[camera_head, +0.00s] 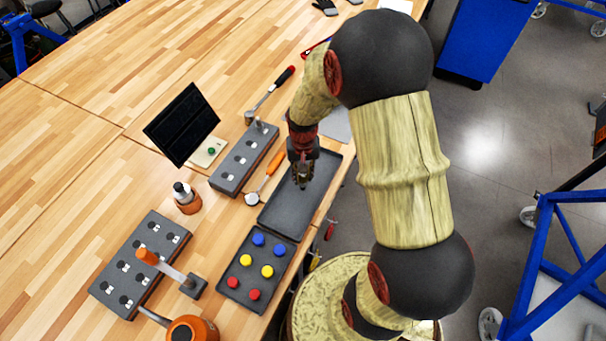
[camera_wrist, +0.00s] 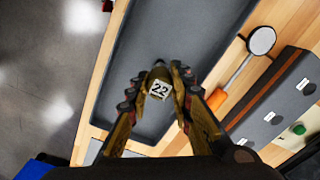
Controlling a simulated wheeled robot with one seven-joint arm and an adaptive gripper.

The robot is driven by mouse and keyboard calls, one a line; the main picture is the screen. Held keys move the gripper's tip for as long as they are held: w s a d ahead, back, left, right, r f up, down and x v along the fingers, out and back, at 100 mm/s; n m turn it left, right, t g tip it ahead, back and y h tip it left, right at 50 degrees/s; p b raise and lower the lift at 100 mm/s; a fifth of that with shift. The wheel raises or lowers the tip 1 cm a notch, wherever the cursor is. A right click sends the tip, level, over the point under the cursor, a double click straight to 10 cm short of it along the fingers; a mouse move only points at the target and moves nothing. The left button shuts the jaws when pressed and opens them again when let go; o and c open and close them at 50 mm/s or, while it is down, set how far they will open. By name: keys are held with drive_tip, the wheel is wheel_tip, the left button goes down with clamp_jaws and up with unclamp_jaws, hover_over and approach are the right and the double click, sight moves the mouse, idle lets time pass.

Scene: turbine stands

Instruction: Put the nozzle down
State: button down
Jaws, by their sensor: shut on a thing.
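My gripper (camera_head: 302,174) is over the long dark grey tray (camera_head: 276,216) near the table's front edge. In the wrist view my gripper (camera_wrist: 160,92) has its two fingers closed around a small nozzle (camera_wrist: 159,87) with a white label reading 22. The same tray (camera_wrist: 195,35) lies below and behind the nozzle there, with its floor bare around it. The nozzle's lower part is hidden by its labelled top, and I cannot tell whether it touches the tray floor.
A grey slotted block (camera_head: 240,165) and an orange-handled round mirror (camera_head: 252,198) lie left of the tray. A tray of coloured buttons (camera_head: 232,282) adjoins it in front. A larger slotted block (camera_head: 112,288), a tilted screen (camera_head: 182,125) and a small metal-topped piece (camera_head: 186,198) stand further left.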

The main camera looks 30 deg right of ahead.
drive_tip(key=shift+f, duration=0.2)
drive_tip(key=c, duration=1.6)
unclamp_jaws()
drive_tip(key=shift+r, duration=0.2)
drive_tip(key=s+a+r+n+t, duration=0.1)
drive_tip(key=s+a+r, duration=0.1)
drive_tip(key=r, duration=1)
drive_tip(key=s+a+r+n+t, duration=0.1)
drive_tip(key=s+a+r, duration=0.2)
drive_tip(key=r, duration=0.9)
drive_tip(key=s+a+r+n+t, duration=0.1)
drive_tip(key=s+r, duration=0.2)
drive_tip(key=s, duration=0.1)
drive_tip(key=s+a+r+n+t, duration=0.1)
drive_tip(key=s+a+r, duration=0.1)
drive_tip(key=s, duration=0.1)
drive_tip(key=s+a+r+n+t+p, duration=0.1)
drive_tip(key=s+r, duration=0.2)
drive_tip(key=s, duration=0.1)
drive_tip(key=shift+s+a+r+t, duration=0.2)
drive_tip(key=shift+s+r+t, duration=0.1)
drive_tip(key=shift+r, duration=0.05)
